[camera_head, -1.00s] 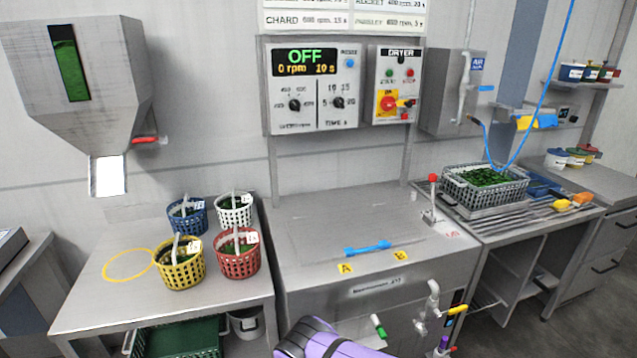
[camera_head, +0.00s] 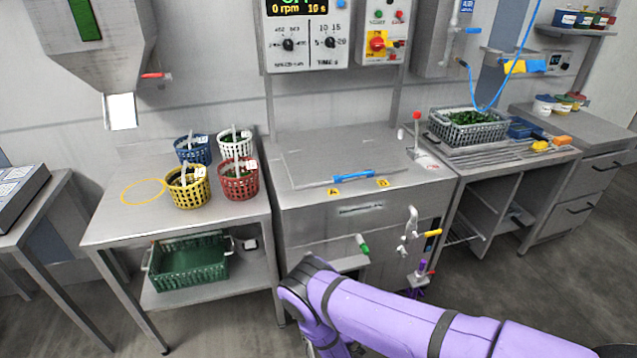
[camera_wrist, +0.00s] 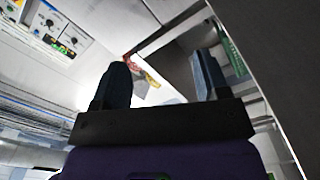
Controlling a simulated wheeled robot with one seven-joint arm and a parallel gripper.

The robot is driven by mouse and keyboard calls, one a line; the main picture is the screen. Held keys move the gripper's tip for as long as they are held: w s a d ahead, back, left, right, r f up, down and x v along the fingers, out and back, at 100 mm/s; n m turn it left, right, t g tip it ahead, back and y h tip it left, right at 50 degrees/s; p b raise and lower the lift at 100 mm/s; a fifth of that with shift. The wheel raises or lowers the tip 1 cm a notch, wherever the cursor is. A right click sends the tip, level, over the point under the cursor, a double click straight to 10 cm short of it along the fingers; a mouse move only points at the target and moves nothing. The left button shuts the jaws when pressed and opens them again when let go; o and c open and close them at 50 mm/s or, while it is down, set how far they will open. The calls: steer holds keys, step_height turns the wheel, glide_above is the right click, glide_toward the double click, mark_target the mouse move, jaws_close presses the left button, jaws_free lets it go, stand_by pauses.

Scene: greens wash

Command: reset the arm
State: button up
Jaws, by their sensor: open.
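My purple arm shows in the head view, stretching from the lower right to a bent joint in front of the central steel cabinet. My gripper is outside the head view. In the wrist view my gripper (camera_wrist: 162,88) has its two dark fingers spread apart, with nothing between them. Beyond the fingers are pale and grey surfaces, tilted, and a small red and yellow thing that I cannot make out. A control panel (camera_wrist: 62,28) with knobs shows at the upper left of the wrist view.
Blue (camera_head: 194,150), white (camera_head: 235,143), yellow (camera_head: 188,188) and red (camera_head: 238,181) baskets stand on the left table (camera_head: 110,228). A green crate (camera_head: 188,265) is on its lower shelf. A grey basket of greens (camera_head: 468,130) stands right of the steel cabinet (camera_head: 345,208). Floor is open at lower left.

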steer(key=w+a+r+m+g+h, duration=0.2)
steer(key=w+r+m, duration=0.1)
steer(key=w+r, duration=0.7)
steer(key=w+a+r+m+g+h, duration=0.1)
steer(key=w+a+r+m, duration=0.15)
steer(key=w+r, duration=0.8)
steer(key=d+r+m+g, duration=0.2)
steer(key=d+r, duration=0.2)
steer(key=r, duration=1.1)
steer(key=d+r+m+g, duration=0.1)
steer(key=d+r+m, duration=0.25)
steer(key=r, duration=1.15)
steer(key=s+d+r+m+g, duration=0.1)
steer(key=s+d+r+g, duration=0.1)
steer(key=s+d+r, duration=0.7)
steer(key=s+d+r+m+g, duration=0.1)
steer(key=s+d+r, duration=0.5)
steer(key=r, duration=0.5)
steer(key=s+d+r+m+g, duration=0.1)
steer(key=s+d, duration=0.1)
steer(key=s, duration=0.7)
steer(key=s+d+r+m+g+h, duration=0.1)
steer(key=s+d+r, duration=0.1)
steer(key=s, duration=0.8)
steer(key=s+d+r+g+h, duration=0.1)
steer(key=s+d, duration=0.3)
steer(key=s, duration=0.6)
steer(key=shift+d+r+m, duration=0.15)
steer(key=shift+r+m, duration=0.15)
steer(key=shift+m, duration=0.1)
